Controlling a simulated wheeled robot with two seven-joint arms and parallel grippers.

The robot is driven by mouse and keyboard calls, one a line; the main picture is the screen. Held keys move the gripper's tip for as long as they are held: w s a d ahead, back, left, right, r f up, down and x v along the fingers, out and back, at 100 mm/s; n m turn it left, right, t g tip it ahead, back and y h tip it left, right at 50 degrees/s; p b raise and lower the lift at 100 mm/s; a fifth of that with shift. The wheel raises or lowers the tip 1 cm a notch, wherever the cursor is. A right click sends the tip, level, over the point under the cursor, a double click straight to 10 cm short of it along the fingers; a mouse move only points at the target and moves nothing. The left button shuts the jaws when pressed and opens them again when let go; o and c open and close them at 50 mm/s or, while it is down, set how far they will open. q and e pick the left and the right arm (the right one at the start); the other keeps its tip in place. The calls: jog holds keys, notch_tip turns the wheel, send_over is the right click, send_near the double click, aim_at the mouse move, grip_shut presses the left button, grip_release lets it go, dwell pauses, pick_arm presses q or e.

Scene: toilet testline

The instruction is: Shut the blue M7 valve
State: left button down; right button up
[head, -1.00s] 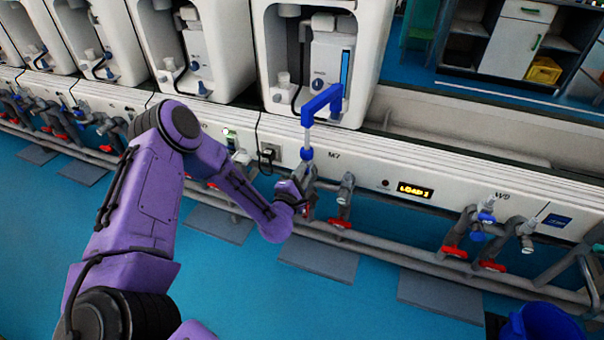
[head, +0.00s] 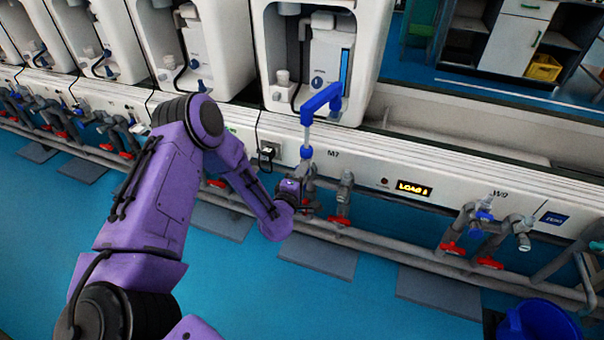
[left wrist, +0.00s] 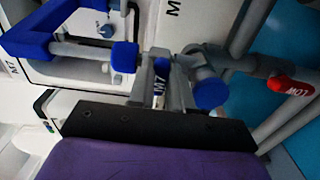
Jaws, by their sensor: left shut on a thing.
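The M7 station's front panel (head: 345,166) bears the M7 label, with pipes and valves below it. My left gripper (head: 304,183) is at the pipe under a blue-ended spout (head: 322,98). In the left wrist view the grey fingers of my left gripper (left wrist: 161,88) close around a narrow blue handle (left wrist: 159,90) marked M7. The handle lies between the fingers, and most of it is hidden by them. A round blue cap (left wrist: 208,92) sits beside the fingers. My right gripper is not in view.
A red-handled valve (head: 339,220) stands just right of my gripper; its red LOW handle (left wrist: 291,86) also shows in the left wrist view. A grey pipe rail (head: 385,251) runs along the bench. A blue bin (head: 540,322) stands at lower right.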

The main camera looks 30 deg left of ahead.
pick_arm(q)
jog(key=c, duration=1)
grip_release()
jog(key=shift+c, duration=0.2)
jog(key=v, duration=1)
jog(key=shift+s+p, duration=0.3)
jog(key=shift+p, duration=0.15)
